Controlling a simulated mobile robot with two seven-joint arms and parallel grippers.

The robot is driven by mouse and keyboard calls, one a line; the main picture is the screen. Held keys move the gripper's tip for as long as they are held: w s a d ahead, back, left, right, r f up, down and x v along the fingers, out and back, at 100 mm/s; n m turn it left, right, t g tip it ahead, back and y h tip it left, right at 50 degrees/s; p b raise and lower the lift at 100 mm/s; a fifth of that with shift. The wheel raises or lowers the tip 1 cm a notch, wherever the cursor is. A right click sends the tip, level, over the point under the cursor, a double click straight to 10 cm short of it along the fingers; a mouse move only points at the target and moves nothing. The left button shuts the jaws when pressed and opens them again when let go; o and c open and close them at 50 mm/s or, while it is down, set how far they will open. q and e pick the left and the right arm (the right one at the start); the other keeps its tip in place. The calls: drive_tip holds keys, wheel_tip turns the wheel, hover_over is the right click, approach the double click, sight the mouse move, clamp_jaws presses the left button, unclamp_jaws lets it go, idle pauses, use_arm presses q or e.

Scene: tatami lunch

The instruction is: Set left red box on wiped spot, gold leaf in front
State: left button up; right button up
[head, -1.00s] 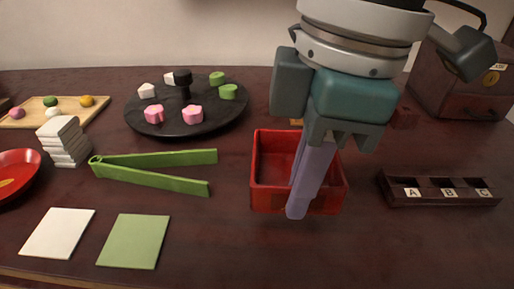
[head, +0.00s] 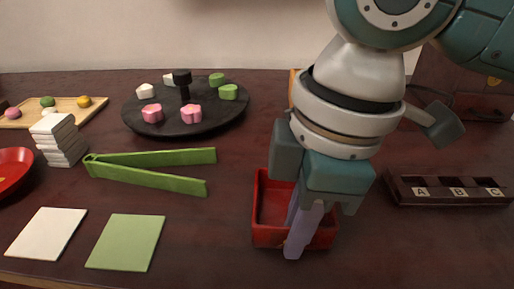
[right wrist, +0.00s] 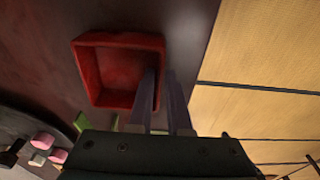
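The open, empty red box (head: 262,240) is at the table's front middle; it also shows in the right wrist view (right wrist: 88,75). My right gripper (head: 303,230) points down at the box's near right side. In the right wrist view its purple fingers (right wrist: 163,105) straddle one box wall, one inside and one outside, closed on it. I cannot tell whether the box is lifted. I cannot make out a wiped spot or a gold leaf. My left gripper is not in view.
A black round stand (head: 160,127) with sweets is at the back. Green tongs (head: 150,182), a white square (head: 45,234) and a green square (head: 125,242) lie left. A dark holder marked A, B, C (head: 440,202) is right. Tatami (right wrist: 260,110) lies beyond the table edge.

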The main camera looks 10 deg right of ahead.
drive_tip(key=shift+o, duration=1.2)
drive_tip(key=shift+r, duration=0.1)
wheel_tip(320, 180, up, 12)
drive_tip(key=d+p, duration=0.1)
drive_tip(key=p, duration=0.4)
drive_tip(key=s+a+f+m+t+y, duration=0.2)
drive_tip(key=s+a+f+m+y, duration=0.15)
drive_tip(key=s+f+m, duration=0.2)
drive_tip(key=s+d+f+m+h, duration=0.2)
drive_tip(key=s+d+m, duration=0.1)
drive_tip(key=d, duration=0.3)
drive_tip(key=s+d+f+m+t+h, duration=0.1)
drive_tip(key=s+d+f+m+h, duration=0.1)
drive_tip(key=d, duration=0.4)
drive_tip(key=shift+s+f+m+h, duration=0.35)
drive_tip(key=shift+s+f+m, duration=0.2)
drive_tip(key=shift+s+m, duration=0.45)
drive_tip(key=shift+w, duration=0.15)
